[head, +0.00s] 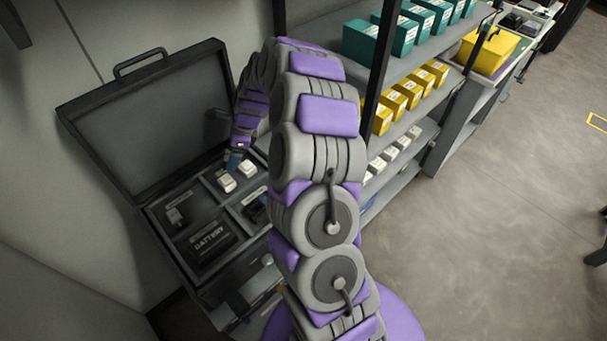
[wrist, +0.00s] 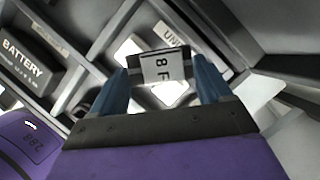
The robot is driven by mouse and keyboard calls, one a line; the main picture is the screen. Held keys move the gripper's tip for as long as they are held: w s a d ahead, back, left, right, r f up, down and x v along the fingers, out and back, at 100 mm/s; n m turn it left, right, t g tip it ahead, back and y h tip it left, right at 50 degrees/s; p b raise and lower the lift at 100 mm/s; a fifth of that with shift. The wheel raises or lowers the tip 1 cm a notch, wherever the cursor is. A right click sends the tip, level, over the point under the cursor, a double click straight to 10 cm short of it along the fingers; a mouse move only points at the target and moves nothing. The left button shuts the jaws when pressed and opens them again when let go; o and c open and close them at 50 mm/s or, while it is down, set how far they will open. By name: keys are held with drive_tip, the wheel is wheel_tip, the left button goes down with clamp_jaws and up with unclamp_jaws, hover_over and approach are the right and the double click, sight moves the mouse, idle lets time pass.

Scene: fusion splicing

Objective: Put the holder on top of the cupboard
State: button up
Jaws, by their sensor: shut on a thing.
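My gripper (head: 235,160) reaches down into an open dark case, over a compartment with white blocks (head: 238,175). A low grey cabinet that may be the cupboard (head: 462,130) stands at the upper right, beyond the shelves.
The case (head: 140,125) has its lid raised at the left and a battery (head: 208,245) in another compartment. A shelf rack (head: 405,68) with teal, yellow and white boxes stands close to the right of my arm. A yellow bin (head: 488,50) stands beyond it. Open floor lies right.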

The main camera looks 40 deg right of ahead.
drive_tip(key=s+d+f+m+t+h+p, duration=0.1)
drive_tip(key=s+d+f+m, duration=0.15)
drive_tip(key=d, duration=0.45)
drive_tip(key=s+d+f+m+h, duration=0.1)
drive_tip(key=s+d+m, duration=0.1)
drive_tip(key=d+m, duration=0.3)
drive_tip(key=s+d+f+m+b, duration=0.1)
drive_tip(key=d+f, duration=0.2)
drive_tip(key=f, duration=0.1)
drive_tip(key=s+d+f+m+h+b, duration=0.1)
drive_tip(key=d+f+b, duration=0.1)
drive_tip(key=d+f, duration=0.1)
drive_tip(key=s+d+f+m+b, duration=0.1)
drive_tip(key=s+d+f, duration=0.1)
drive_tip(key=d+f, duration=0.1)
drive_tip(key=shift+s+f+t+h+b, duration=0.1)
drive_tip(key=shift+f+t+h+b, duration=0.25)
drive_tip(key=shift+f, duration=0.5)
drive_tip(key=shift+d+f, duration=0.15)
drive_tip(key=shift+f, duration=0.5)
wheel_tip(320, 180, down, 3)
drive_tip(key=shift+f+b, duration=0.1)
drive_tip(key=shift+b, duration=0.6)
drive_tip(key=o, duration=1)
drive_tip(key=shift+o, duration=0.2)
